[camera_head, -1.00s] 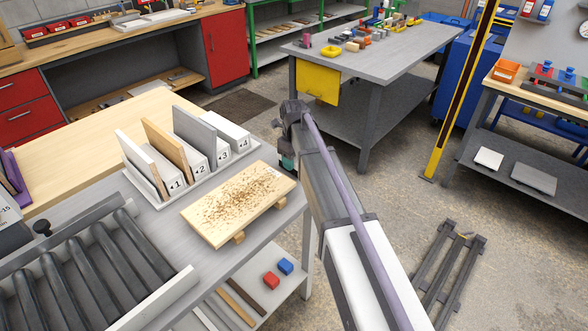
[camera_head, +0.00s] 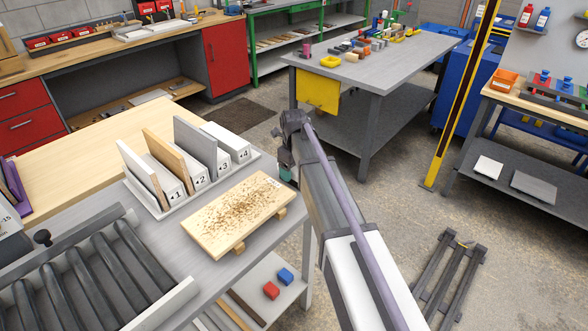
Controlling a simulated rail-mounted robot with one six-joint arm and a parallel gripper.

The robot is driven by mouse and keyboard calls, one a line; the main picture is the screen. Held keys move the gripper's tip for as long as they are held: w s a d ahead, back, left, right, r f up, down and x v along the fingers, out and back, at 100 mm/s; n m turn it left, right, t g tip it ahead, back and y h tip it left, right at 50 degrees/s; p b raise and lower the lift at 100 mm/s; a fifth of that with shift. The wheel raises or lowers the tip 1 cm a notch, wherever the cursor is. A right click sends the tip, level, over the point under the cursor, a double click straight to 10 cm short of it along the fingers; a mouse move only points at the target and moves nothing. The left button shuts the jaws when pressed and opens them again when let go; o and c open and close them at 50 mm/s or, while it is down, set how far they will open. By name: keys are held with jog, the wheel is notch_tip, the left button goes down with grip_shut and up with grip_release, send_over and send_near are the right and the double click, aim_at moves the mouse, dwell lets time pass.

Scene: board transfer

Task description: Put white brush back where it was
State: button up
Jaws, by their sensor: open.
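I cannot make out a white brush in this view. My gripper (camera_head: 286,174) hangs at the end of my arm, just beyond the right end of a light wooden board (camera_head: 205,228). It is small and partly hidden by my arm; its jaws are open, and I see nothing held in them. The board lies on two small wooden supports on the grey table (camera_head: 160,245). Brown crumbs or shavings are scattered over its middle.
A roller conveyor (camera_head: 95,265) lies at the front left. A grey workbench (camera_head: 385,68) stands behind.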

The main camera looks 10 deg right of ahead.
notch_tip(320, 180, up, 12)
jog(key=p, duration=1.1)
jog(key=s+n, duration=2.7)
jog(key=n, duration=0.1)
jog(key=shift+f+n+b, duration=0.25)
jog(key=shift+n+b, duration=0.05)
jog(key=shift+n, duration=0.1)
